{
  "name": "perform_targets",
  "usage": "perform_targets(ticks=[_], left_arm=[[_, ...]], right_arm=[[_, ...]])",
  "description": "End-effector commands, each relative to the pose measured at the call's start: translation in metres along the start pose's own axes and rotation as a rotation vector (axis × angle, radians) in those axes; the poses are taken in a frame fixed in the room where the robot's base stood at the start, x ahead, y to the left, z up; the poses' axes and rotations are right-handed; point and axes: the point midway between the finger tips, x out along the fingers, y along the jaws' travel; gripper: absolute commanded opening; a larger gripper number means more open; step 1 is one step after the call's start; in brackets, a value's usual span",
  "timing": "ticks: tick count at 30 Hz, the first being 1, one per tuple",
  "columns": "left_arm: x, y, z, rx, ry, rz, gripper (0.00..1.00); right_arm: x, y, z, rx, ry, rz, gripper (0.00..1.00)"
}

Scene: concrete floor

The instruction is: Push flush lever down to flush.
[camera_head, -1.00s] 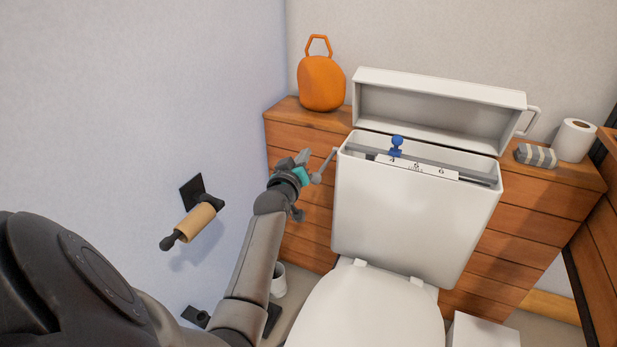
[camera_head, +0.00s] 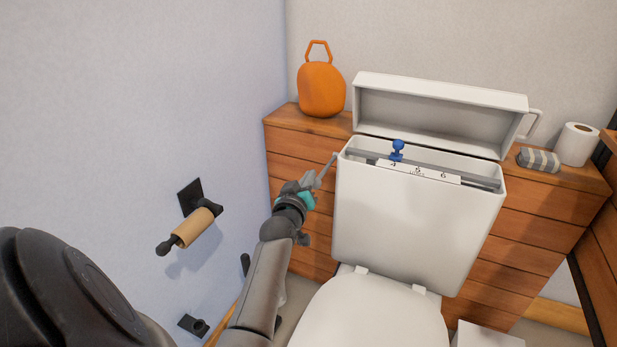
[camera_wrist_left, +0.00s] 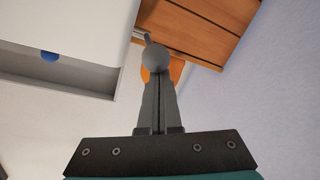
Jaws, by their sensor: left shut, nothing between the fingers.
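The flush lever (camera_head: 327,169) is a grey rod at the upper left side of the white toilet tank (camera_head: 415,220). It slants down and left from the tank corner. My left gripper (camera_head: 312,181) is shut and empty, close beside the lever's lower end. In the left wrist view, the lever's round grey knob (camera_wrist_left: 155,56) sits at the tips of my shut left gripper (camera_wrist_left: 155,75); I cannot tell whether they touch. My right gripper is not in view.
The tank lid (camera_head: 440,112) stands tilted up behind the open tank. A blue knob (camera_head: 397,149) is inside the tank. An orange container (camera_head: 321,89) stands on the wooden ledge (camera_head: 300,119). A paper holder with a brown roll (camera_head: 193,228) projects from the left wall.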

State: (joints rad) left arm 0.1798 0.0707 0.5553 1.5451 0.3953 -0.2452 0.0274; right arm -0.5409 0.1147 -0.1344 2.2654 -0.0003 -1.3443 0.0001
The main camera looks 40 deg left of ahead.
Motion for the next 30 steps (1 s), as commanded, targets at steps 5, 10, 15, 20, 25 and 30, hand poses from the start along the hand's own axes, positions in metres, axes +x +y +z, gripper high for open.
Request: perform_targets(ticks=[5, 10, 15, 20, 25, 30], left_arm=[[0.001, -0.017, 0.034, 0.004, -0.006, -0.001, 0.00], [0.006, -0.028, 0.058, 0.001, -0.004, -0.001, 0.00], [0.008, -0.033, 0.070, 0.001, -0.005, -0.001, 0.00], [0.008, -0.033, 0.073, 0.000, -0.012, -0.002, 0.00], [0.007, -0.033, 0.075, -0.001, -0.018, -0.002, 0.00], [0.007, -0.031, 0.073, -0.001, -0.019, -0.002, 0.00]], right_arm=[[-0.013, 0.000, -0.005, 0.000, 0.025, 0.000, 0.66], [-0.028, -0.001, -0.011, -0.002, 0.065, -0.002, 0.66], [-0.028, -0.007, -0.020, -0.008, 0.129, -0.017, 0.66], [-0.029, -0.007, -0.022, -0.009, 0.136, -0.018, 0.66], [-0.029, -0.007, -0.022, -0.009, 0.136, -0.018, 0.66], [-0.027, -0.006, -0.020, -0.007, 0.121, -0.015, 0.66]])
